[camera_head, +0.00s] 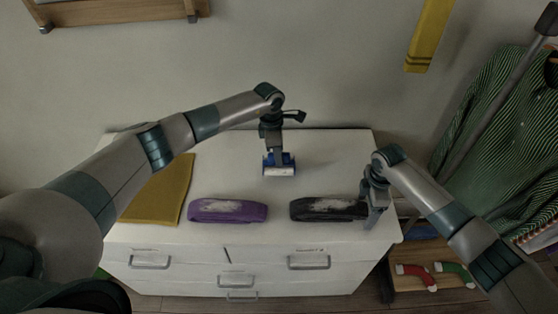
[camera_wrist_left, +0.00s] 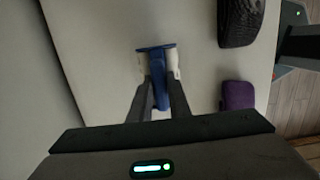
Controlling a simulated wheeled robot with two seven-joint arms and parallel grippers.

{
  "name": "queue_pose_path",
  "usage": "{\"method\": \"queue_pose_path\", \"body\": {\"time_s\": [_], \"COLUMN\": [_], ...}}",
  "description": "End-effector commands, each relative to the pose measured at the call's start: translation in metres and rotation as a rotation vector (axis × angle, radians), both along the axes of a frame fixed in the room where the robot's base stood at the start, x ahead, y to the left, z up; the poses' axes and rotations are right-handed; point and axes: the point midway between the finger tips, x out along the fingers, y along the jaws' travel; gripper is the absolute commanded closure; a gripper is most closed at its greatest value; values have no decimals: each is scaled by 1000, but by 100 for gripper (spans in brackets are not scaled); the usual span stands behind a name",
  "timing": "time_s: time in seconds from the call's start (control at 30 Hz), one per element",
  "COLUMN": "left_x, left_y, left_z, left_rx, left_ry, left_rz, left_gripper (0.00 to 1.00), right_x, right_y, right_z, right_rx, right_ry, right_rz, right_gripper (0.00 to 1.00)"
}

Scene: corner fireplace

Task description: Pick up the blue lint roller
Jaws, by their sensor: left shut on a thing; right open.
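The blue lint roller (camera_head: 279,170) is at the back middle of the white dresser top, with its white roll toward the front. It also shows in the left wrist view (camera_wrist_left: 157,62), between my fingers. My left gripper (camera_head: 277,154) points down from above and is shut on the lint roller. In the left wrist view my left gripper (camera_wrist_left: 158,90) has its two fingers on either side of the blue part. I cannot tell whether the roller touches the dresser top. My right gripper (camera_head: 372,215) is open at the right front of the dresser, beside the black bundle.
The white dresser (camera_head: 330,150) carries a purple bundle (camera_head: 228,210), a black bundle (camera_head: 325,209) and a folded yellow cloth (camera_head: 160,195). A green striped shirt (camera_head: 485,110) hangs at the right. A low shelf (camera_head: 420,254) there holds red and green socks. The back right of the dresser top is clear.

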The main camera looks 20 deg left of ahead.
Motion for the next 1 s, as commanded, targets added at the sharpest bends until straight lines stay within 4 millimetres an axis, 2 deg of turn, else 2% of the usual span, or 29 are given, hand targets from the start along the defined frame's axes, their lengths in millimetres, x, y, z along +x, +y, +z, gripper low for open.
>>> {"method": "queue_pose_path", "body": {"time_s": [0.2,0.4,0.6,1.0], "left_x": [1,1,0,0], "left_y": [0,0,0,-1], "left_z": [39,64,71,71], "left_rx": [0,0,-1,-1], "left_ry": [-4,-2,0,0], "left_rz": [-2,-2,0,-1], "left_gripper": [100,100,100,100], "right_x": [0,0,0,0], "right_y": [0,0,0,0], "right_z": [0,0,0,0], "right_rx": [0,0,0,0], "right_ry": [0,0,0,0], "right_rz": [0,0,0,0], "right_gripper": [22,22,22,22]}}
